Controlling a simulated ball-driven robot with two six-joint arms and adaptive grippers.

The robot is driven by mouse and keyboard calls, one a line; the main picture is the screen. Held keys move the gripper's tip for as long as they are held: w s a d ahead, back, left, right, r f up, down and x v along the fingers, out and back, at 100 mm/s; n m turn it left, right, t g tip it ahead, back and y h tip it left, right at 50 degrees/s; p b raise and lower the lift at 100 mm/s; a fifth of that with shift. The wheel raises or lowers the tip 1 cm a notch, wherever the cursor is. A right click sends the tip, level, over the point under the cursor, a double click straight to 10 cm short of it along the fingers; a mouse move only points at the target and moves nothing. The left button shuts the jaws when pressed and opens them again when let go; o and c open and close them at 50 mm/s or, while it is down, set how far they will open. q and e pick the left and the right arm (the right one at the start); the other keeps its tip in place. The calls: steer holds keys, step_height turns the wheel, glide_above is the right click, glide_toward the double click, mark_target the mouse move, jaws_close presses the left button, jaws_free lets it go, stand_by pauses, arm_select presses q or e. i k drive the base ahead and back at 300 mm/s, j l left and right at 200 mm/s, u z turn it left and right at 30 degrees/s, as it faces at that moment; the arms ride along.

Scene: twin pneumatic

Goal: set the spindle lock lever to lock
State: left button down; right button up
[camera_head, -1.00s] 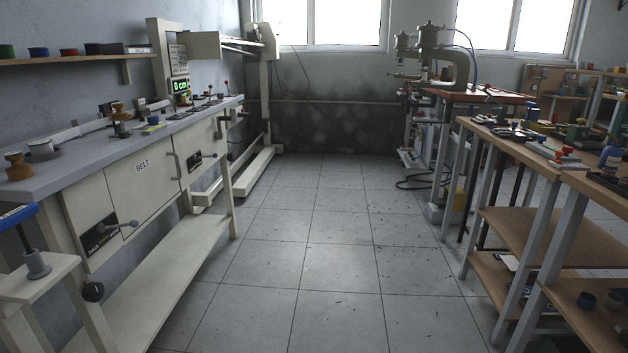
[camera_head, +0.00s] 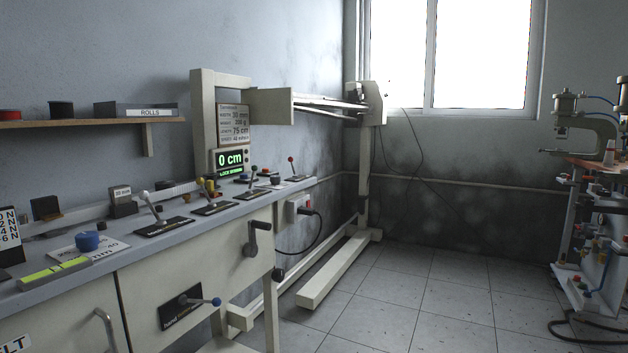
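I cannot tell which lever is the spindle lock lever, as the plate labels are too small to read. On the bench top stand a grey lever (camera_head: 150,205) on a black plate, a second lever (camera_head: 208,193) on a black plate behind it, a dark-knobbed lever (camera_head: 253,178), and a red-knobbed lever (camera_head: 292,168) at the far end. A display (camera_head: 230,160) reads "0 cm" over a small green line that seems to begin with "LOCK". Neither gripper is in view.
The long grey bench (camera_head: 120,242) runs along the left wall, with a crank handle (camera_head: 254,240) on its front. A cream frame foot (camera_head: 338,270) reaches onto the floor beyond it. Tiled floor (camera_head: 425,305) is free at right centre. A press (camera_head: 590,125) stands at far right.

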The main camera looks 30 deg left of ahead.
mark_target(254, 167)
steer(key=i+l+u, duration=0.25)
steer(key=i+u, duration=0.2)
steer(key=i, duration=0.4)
steer(key=i+l+u, duration=0.45)
steer(key=i, duration=0.4)
steer(key=i+l+u, duration=0.4)
steer(key=i+l, duration=0.3)
steer(key=l, duration=0.15)
